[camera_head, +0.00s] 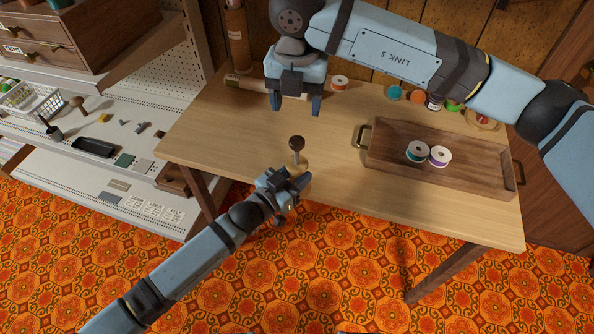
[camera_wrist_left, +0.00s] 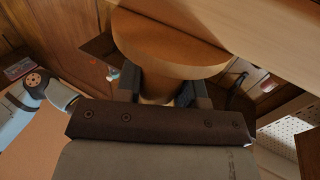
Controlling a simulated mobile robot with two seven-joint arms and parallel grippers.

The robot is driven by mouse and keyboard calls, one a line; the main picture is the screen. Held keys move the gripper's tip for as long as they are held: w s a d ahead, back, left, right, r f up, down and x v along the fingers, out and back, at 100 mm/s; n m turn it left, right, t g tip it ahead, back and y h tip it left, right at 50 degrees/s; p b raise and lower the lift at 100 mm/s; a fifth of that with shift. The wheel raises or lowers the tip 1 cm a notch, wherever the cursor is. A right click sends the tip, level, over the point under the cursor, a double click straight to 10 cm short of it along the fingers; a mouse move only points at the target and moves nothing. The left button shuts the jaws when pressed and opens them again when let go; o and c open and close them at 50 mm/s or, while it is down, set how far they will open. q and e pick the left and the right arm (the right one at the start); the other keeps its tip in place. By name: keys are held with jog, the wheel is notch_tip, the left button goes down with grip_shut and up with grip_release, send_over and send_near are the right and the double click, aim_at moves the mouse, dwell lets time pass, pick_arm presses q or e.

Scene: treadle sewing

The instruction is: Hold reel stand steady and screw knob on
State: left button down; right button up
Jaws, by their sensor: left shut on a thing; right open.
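The reel stand shows in the head view as a pale rod with a dark brown round knob (camera_head: 297,143) at its top, near the table's front edge. I cannot tell whether the knob is fully seated. My left gripper (camera_head: 290,187) is shut on the stand's lower part and hides much of it. In the left wrist view, the stand's round wooden disc (camera_wrist_left: 165,45) fills the upper middle, with my left fingers (camera_wrist_left: 162,90) on either side of the wood below it. My right gripper (camera_head: 296,105) is open and empty, above and behind the knob in the picture, apart from it.
More spools (camera_head: 395,92) and a lying roll stand along the back. Shelves (camera_head: 110,140) stand left. The table's left middle (camera_head: 220,130) is clear.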

pick_arm(q)
jog(key=c, duration=0.6)
grip_release()
jog(key=shift+c, duration=0.2)
pick_arm(e)
notch_tip(320, 180, up, 2)
pick_arm(q)
jog(key=p+v, duration=0.1)
jog(key=v, duration=1.3)
pick_arm(e)
jog(key=shift+r, duration=0.5)
